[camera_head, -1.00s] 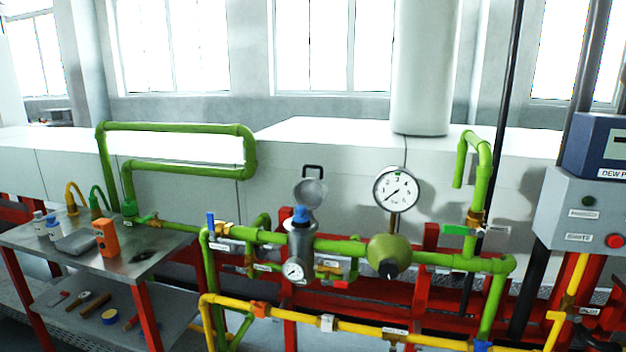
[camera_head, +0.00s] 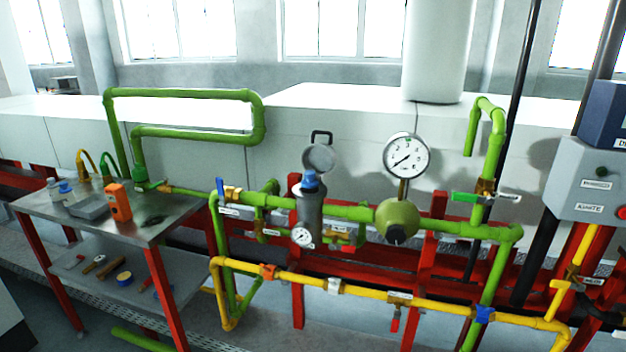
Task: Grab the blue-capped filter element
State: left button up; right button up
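The blue-capped filter element (camera_head: 310,181) shows as a blue cap at the top of a grey filter housing (camera_head: 310,213), in the middle of the green pipe line. The element's lower part is hidden inside the housing. The housing's round lid (camera_head: 319,158), with a black handle, stands raised behind the cap. A small dial gauge (camera_head: 302,236) sits on the housing's lower front. Neither of my grippers shows in the head view.
A green pipe (camera_head: 352,211) runs past the housing, with a large gauge (camera_head: 406,156) and a green regulator (camera_head: 396,222) to the right. A yellow pipe (camera_head: 360,291) runs below. A metal cart (camera_head: 178,222) with bottles, a tray and an orange device stands at left.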

aim_at(309, 185)
jog(key=i+j, duration=0.2)
jog(key=j, duration=0.2)
jog(key=i+j, duration=0.15)
jog(key=j, duration=0.25)
jog(key=i+j, duration=0.2)
jog(key=j, duration=0.2)
jog(key=i+j, duration=0.15)
jog(key=j, duration=0.25)
